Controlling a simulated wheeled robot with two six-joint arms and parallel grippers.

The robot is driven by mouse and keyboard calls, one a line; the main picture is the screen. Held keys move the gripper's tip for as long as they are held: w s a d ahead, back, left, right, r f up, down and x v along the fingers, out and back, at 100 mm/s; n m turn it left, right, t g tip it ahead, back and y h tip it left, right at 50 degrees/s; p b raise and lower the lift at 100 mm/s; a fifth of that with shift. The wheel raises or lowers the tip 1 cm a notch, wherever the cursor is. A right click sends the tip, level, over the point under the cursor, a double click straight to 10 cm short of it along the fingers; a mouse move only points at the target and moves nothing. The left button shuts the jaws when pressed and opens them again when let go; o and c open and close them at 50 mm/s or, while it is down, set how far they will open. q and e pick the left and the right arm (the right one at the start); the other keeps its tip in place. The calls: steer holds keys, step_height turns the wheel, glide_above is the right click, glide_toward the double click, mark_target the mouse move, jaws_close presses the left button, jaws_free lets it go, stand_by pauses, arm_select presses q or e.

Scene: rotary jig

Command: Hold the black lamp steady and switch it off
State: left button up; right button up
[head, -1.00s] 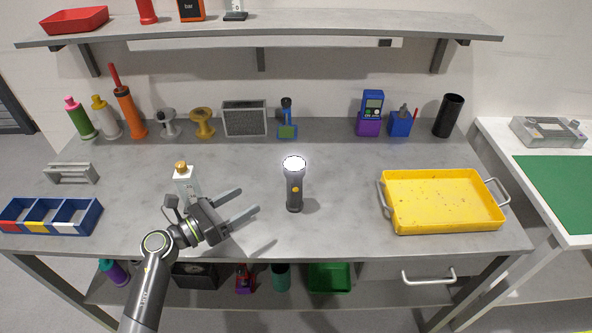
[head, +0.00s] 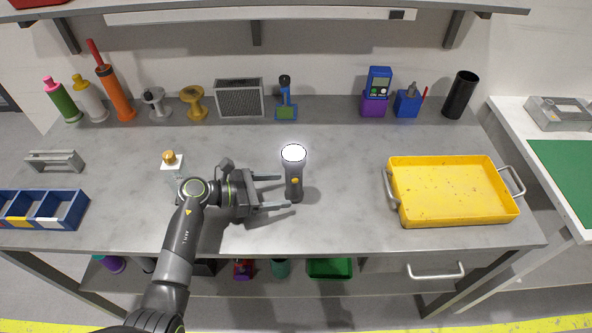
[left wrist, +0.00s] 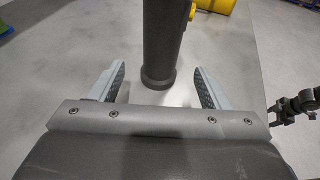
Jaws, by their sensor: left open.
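The black lamp (head: 294,172) stands upright on the grey bench in the head view. Its top glows white, and an orange-yellow button (head: 295,181) is on its front side. In the left wrist view the lamp's dark body (left wrist: 162,45) stands just beyond and between the fingertips, its upper part out of frame. My left gripper (head: 284,191) is open, low over the bench, with its fingers pointing right at the lamp's lower body. The wrist view shows bare space between the fingers (left wrist: 160,85) and nothing gripped.
A white bottle with a gold cap (head: 172,168) stands left of my gripper. A yellow tray (head: 400,208) lies to the right, and a blue divided bin (head: 75,211) at the left. Several items line the back. The bench around the lamp is clear.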

mark_target(290, 189)
arm_select(q)
steer(key=shift+b+x, duration=0.75)
steer(key=shift+x, duration=0.5)
steer(key=shift+b+x, duration=0.35)
steer(key=shift+x, duration=0.45)
arm_select(e)
steer(key=shift+w+f, duration=0.35)
steer(key=shift+f, duration=0.25)
steer(key=shift+w+f, duration=0.35)
steer(key=shift+f, duration=0.25)
arm_select(q)
steer(key=shift+c, duration=0.2)
steer(key=c, duration=0.9)
arm_select(e)
steer(key=shift+s, duration=0.1)
arm_select(q)
steer(key=shift+c, duration=0.4)
arm_select(e)
jaws_close()
steer(key=shift+d, duration=0.1)
